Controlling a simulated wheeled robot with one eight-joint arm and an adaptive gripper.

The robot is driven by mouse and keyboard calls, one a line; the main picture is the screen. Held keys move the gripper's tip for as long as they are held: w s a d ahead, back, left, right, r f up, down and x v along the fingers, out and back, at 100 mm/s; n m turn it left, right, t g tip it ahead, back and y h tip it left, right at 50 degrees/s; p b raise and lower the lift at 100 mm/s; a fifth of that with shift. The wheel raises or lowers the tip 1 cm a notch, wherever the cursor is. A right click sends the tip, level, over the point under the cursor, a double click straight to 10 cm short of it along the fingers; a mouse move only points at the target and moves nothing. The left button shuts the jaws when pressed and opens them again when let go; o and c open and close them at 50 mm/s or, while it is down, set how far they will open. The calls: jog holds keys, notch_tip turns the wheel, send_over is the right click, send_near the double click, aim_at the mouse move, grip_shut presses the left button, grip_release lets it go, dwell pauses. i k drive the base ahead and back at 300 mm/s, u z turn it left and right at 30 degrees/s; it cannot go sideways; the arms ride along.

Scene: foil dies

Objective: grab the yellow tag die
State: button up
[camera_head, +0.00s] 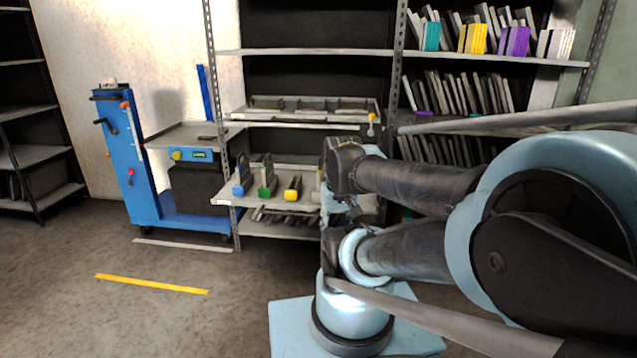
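The yellow tag die (293,188) lies on the pulled-out middle shelf (225,189) of the rack, its yellow end facing the front edge. To its left on the same shelf are a die with a green tag (267,185) and one with a blue tag (240,182). Part of another grey piece shows to its right, close to my arm. My arm covers the shelf's right end, a short way right of the yellow tag die. I cannot make out my gripper's fingers; they do not show apart from the arm links.
A higher shelf (300,116) holds a tray of grey pieces above the dies. More dark pieces lie on a low shelf below. A blue cart (140,165) stands left of the rack. The floor (180,325) in front is clear, with a yellow line (150,284).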

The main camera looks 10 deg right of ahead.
aim_at(320, 173)
jog(key=z, duration=0.55)
jog(key=i, duration=0.95)
jog(key=u, duration=0.55)
